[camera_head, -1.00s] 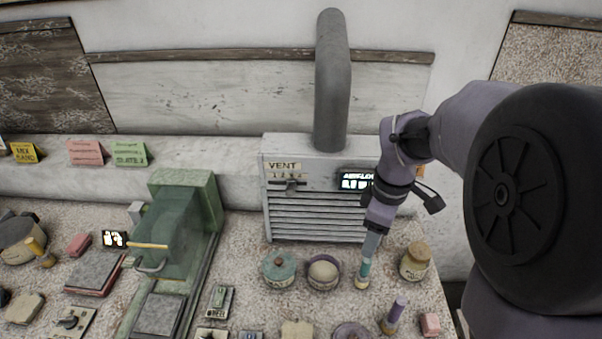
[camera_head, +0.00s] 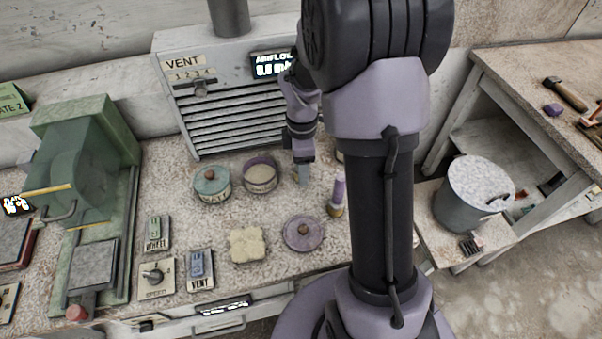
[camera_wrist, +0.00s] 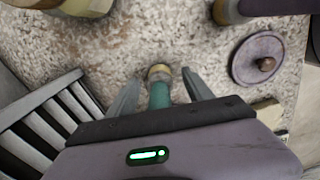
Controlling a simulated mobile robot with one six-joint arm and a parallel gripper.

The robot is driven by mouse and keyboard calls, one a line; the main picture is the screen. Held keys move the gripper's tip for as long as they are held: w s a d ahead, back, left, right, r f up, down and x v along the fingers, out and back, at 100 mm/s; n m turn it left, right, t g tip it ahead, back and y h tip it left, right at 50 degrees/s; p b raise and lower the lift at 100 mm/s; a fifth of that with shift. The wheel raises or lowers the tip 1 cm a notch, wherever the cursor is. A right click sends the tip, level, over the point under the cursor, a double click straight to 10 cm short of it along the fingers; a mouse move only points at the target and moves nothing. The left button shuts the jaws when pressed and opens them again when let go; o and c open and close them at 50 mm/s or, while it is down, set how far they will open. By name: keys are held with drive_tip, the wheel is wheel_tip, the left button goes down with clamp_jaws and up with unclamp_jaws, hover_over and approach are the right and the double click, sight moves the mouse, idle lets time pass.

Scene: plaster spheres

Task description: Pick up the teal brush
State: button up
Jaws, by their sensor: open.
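The teal brush (camera_wrist: 159,94) shows in the wrist view, with a teal handle and a pale yellow band at its far end. My gripper (camera_wrist: 160,80) is open, with one grey finger on each side of the brush. Gaps show between the brush and both fingers near their tips. The near end of the brush is hidden by the gripper body. In the head view my gripper (camera_head: 302,176) points down at the bench beside the purple pot; I cannot clearly make out the brush there.
A purple-handled brush (camera_head: 338,196) stands close to the right of my gripper. A teal-lidded pot (camera_head: 211,184), an open purple pot (camera_head: 260,176), a sponge (camera_head: 247,245) and a purple lid (camera_head: 303,233) are nearby. The vent box (camera_head: 185,110) stands behind.

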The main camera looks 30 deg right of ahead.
drive_tip(key=shift+f, duration=0.2)
drive_tip(key=shift+c, duration=0.9)
clamp_jaws()
drive_tip(key=shift+r+p, duration=0.5)
drive_tip(key=shift+p, duration=0.05)
drive_tip(key=r+p, duration=0.2)
drive_tip(key=r, duration=0.1)
drive_tip(key=shift+s+a, duration=0.15)
drive_tip(key=shift+s, duration=0.25)
drive_tip(key=s+a+p, duration=0.1)
drive_tip(key=s+a, duration=0.1)
drive_tip(key=s, duration=0.2)
drive_tip(key=s+a+p, duration=0.1)
drive_tip(key=s+a, duration=0.1)
drive_tip(key=s, duration=0.3)
drive_tip(key=s+a+r, duration=0.1)
drive_tip(key=s+a, duration=0.1)
drive_tip(key=s, duration=0.3)
drive_tip(key=shift+p, duration=0.4)
